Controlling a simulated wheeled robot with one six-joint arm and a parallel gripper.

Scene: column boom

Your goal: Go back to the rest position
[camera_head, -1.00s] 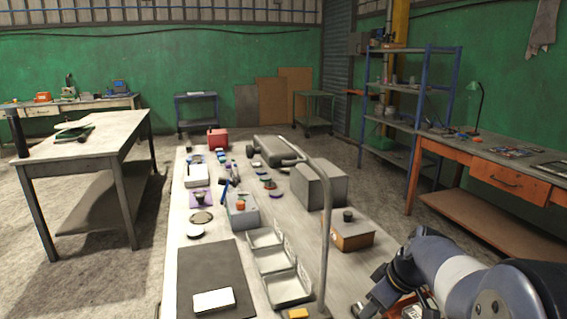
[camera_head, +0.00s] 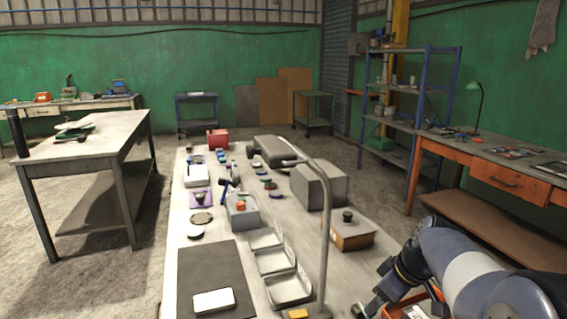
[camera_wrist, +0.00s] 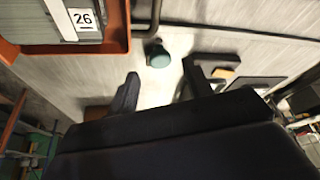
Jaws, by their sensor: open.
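My gripper (camera_head: 366,308) is at the bottom right of the head view, beside the near right part of the long table (camera_head: 308,229). In the wrist view its two dark fingers (camera_wrist: 160,88) stand apart with nothing between them. A green round-topped object (camera_wrist: 158,57) is on the table surface beyond the fingertips, apart from them. An orange-rimmed tray (camera_wrist: 62,52) with a card marked 26 lies at the upper left of the wrist view; part of it shows under my arm in the head view (camera_head: 436,292).
A bent grey pipe (camera_head: 327,235) rises from the table left of my gripper. A wooden box (camera_head: 352,241) with a dark knob and a grey block (camera_head: 320,186) stand farther back. Open grey trays (camera_head: 290,289) and a dark mat (camera_head: 216,277) lie left. An orange workbench (camera_head: 510,184) is at right.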

